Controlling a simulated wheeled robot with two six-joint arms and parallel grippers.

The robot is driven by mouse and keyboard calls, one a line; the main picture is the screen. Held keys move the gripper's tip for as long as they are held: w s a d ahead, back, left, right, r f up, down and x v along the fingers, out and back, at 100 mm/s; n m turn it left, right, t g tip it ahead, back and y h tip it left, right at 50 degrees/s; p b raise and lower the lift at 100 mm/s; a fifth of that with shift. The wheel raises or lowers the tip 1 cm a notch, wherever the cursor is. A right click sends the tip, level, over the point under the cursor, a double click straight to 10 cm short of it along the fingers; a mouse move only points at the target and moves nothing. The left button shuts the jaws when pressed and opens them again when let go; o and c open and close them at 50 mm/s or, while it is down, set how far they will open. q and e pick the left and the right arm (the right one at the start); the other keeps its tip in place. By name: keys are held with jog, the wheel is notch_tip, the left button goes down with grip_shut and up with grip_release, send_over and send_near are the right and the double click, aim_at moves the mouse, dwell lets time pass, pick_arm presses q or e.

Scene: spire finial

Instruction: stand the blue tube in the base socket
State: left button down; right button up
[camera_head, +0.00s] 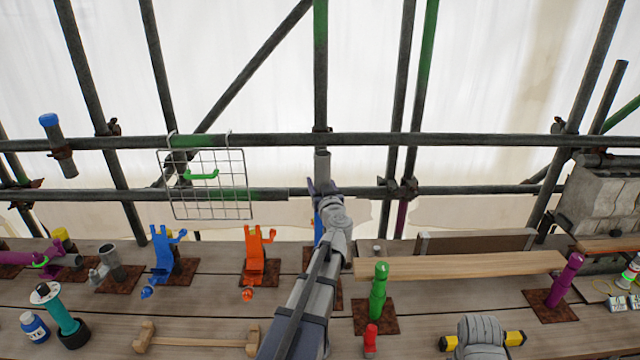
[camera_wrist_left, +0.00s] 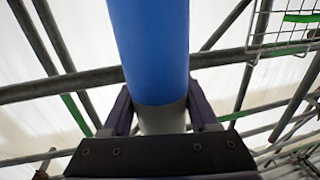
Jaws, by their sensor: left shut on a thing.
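My left gripper (camera_head: 322,190) reaches up from the bottom centre and is shut on the blue tube (camera_head: 318,230) near its grey end. The tube looks upright over the bench, grey end up, and my arm hides most of its blue part. In the left wrist view the blue tube (camera_wrist_left: 150,45) runs between the jaws (camera_wrist_left: 162,118), with its grey end low between them. A rust-brown plate (camera_head: 334,292) shows beside my arm below the tube. Any socket on it is hidden, and I cannot tell whether the tube touches it.
A wire basket (camera_head: 208,200) hangs on the scaffold rail. Blue (camera_head: 163,255) and orange (camera_head: 253,258) figure-like stands are left of my arm. A green post (camera_head: 378,290), a long plank (camera_head: 460,265) and a purple post (camera_head: 568,278) are to the right. A wooden bar (camera_head: 195,339) lies in front.

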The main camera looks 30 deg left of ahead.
pick_arm(q)
jog(key=shift+f, duration=0.2)
grip_release()
dwell(0.6)
jog(key=shift+f+b, duration=0.15)
jog(key=shift+b, duration=0.15)
jog(key=shift+f+b, duration=0.45)
jog(key=shift+s+d, duration=0.1)
jog(key=shift+s, duration=0.1)
